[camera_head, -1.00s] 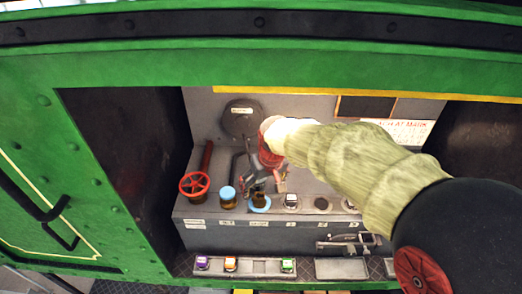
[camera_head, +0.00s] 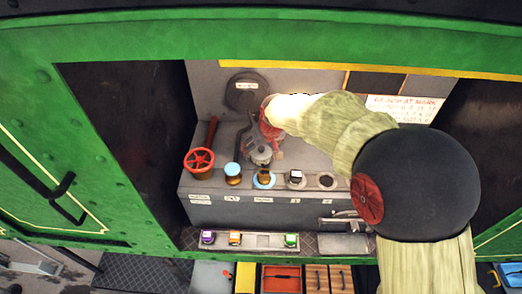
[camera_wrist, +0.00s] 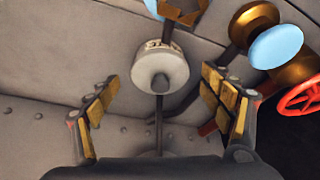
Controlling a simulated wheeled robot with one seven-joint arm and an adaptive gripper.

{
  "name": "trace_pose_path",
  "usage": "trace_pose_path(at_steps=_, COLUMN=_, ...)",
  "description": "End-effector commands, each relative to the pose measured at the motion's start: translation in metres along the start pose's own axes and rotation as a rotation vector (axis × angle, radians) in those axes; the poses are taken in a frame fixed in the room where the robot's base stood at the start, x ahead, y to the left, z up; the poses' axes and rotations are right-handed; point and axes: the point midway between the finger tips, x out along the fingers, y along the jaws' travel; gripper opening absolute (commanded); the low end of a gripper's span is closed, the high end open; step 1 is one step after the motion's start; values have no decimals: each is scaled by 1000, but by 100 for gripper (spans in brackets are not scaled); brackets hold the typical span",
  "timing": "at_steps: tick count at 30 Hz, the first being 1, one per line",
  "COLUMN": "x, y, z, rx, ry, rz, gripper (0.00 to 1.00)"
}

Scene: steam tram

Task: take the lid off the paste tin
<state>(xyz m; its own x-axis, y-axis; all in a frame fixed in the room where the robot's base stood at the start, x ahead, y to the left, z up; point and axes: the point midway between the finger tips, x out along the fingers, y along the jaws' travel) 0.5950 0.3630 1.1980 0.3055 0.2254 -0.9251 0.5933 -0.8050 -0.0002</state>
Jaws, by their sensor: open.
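A squat grey tin (camera_wrist: 158,66) with a pale label band and a round knob on its lid (camera_wrist: 157,84) is ahead in the wrist view, between the lines of my fingers. It appears to be the paste tin; I cannot read its label. It also shows as a grey knobbed shape in the head view (camera_head: 262,155), on the counter below my arm. My gripper (camera_wrist: 162,100) is open, with padded fingers apart on both sides and nothing between them. The lid appears to sit on the tin. In the head view the arm partly hides the gripper.
A red handwheel (camera_head: 199,160) and an amber-and-blue fitting (camera_head: 232,174) stand left of the tin; another (camera_head: 264,178) is close in front. A small white-and-black item (camera_head: 296,177) is to the right. A lower ledge holds purple, orange and green items.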

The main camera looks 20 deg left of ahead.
Motion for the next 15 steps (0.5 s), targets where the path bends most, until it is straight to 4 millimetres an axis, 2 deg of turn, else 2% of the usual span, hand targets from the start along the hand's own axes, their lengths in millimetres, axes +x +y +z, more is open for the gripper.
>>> trace_pose_path(at_steps=6, x=0, y=0, z=-1, rx=0, ry=2, rz=0, gripper=80)
trace_pose_path(at_steps=15, x=0, y=0, z=-1, rx=0, ry=2, rz=0, gripper=62)
